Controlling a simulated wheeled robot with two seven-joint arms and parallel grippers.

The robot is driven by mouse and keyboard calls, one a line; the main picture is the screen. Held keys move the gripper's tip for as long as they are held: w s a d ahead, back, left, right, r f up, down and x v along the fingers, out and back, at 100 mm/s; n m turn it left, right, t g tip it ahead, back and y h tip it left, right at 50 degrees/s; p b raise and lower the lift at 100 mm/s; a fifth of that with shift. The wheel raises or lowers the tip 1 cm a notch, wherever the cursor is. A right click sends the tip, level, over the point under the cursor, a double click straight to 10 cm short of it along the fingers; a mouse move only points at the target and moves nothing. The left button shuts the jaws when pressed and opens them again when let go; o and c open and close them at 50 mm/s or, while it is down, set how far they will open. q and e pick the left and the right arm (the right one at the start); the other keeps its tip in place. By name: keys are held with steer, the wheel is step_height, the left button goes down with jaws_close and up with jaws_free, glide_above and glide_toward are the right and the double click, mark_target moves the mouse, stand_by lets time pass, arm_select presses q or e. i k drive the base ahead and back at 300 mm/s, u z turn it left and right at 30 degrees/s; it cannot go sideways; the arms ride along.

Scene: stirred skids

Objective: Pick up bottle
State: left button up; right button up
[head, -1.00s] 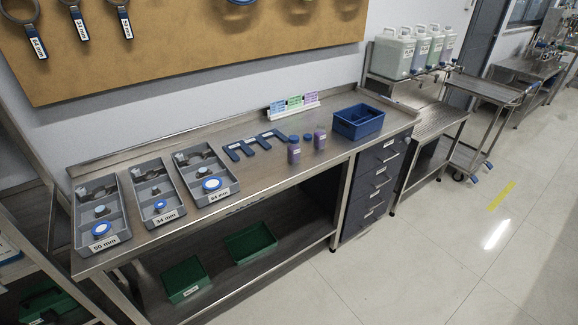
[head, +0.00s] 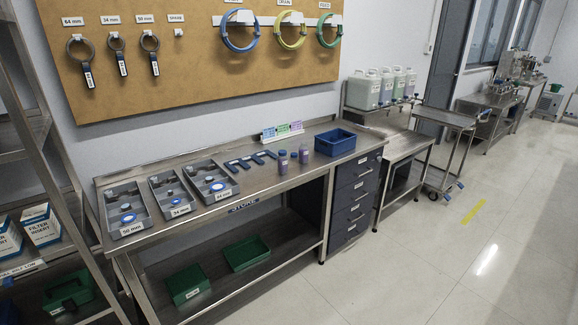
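Larger white jugs with pale contents (head: 384,87) stand on a raised shelf at the back right. Which bottle the task means cannot be told. Neither of my grippers shows in the head view.
Grey trays with metal parts (head: 126,208) line the bench's left end. A blue bin (head: 335,143) sits right of the bottles. Green bins (head: 187,284) lie on the lower shelf. A shelving rack (head: 55,150) stands at left, a trolley (head: 444,150) at right. The floor (head: 420,260) in front is clear.

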mark_target(283, 161)
steer(key=z, duration=0.75)
steer(key=i, duration=0.85)
steer(key=z, duration=1)
steer(key=i, duration=1.25)
steer(key=u, duration=0.25)
steer(key=i, duration=0.9)
steer(key=u, duration=1.5)
steer(key=i, duration=0.6)
steer(key=u, duration=0.6)
